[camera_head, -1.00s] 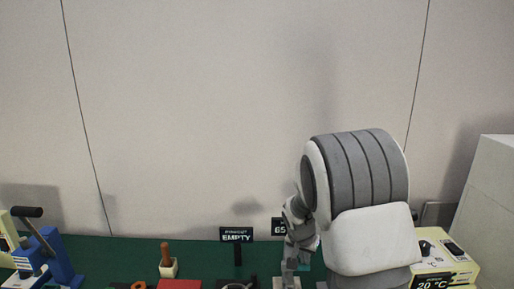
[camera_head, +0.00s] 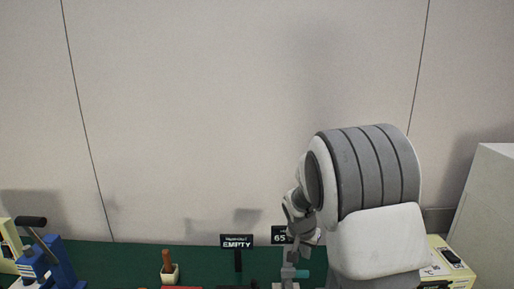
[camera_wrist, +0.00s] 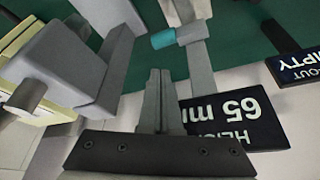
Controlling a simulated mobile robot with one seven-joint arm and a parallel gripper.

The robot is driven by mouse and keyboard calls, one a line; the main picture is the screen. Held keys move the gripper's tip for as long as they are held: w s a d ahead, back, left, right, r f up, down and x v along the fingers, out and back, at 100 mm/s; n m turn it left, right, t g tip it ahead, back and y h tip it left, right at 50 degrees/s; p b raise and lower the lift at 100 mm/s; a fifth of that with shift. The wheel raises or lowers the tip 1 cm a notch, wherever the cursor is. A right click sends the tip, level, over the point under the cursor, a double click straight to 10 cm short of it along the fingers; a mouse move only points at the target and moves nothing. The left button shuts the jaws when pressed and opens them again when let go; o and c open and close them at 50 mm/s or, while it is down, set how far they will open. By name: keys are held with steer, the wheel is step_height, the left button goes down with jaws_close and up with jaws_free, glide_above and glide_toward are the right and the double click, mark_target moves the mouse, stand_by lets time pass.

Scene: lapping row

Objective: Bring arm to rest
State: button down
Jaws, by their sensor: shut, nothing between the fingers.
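My arm stands at the right of the head view, over the green bench (camera_head: 205,258). My gripper (camera_head: 303,238) hangs at its left side, near the sign reading 65, partly hidden by its own links. In the wrist view my gripper (camera_wrist: 157,85) has its two grey fingers together, with nothing between them. The upside-down "65 mm" sign (camera_wrist: 235,118) shows just right of the fingers, partly behind them. I cannot tell how far the fingers are from it.
A grey stand with a teal part (camera_head: 301,273) is below the gripper. A black "EMPTY" sign (camera_head: 237,241) stands left of it. A blue press (camera_head: 60,262) is at far left, a wooden-handled tool (camera_head: 168,268) nearer. A cream device (camera_head: 448,262) and pale cabinet (camera_head: 490,215) are right.

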steer(key=shift+r, duration=0.5)
steer(key=shift+r, duration=0.1)
steer(key=s+d+r+n+y+p, duration=0.1)
steer(key=s+r+n, duration=0.1)
steer(key=s+r, duration=1.35)
steer(key=s+r+n, duration=0.2)
steer(key=s, duration=0.6)
steer(key=s+r+n+t+y+p, duration=0.1)
steer(key=s+r+n, duration=0.1)
steer(key=s, duration=0.6)
steer(key=shift+s+a+t, duration=0.25)
steer(key=shift+a+t, duration=0.05)
steer(key=shift+a, duration=0.1)
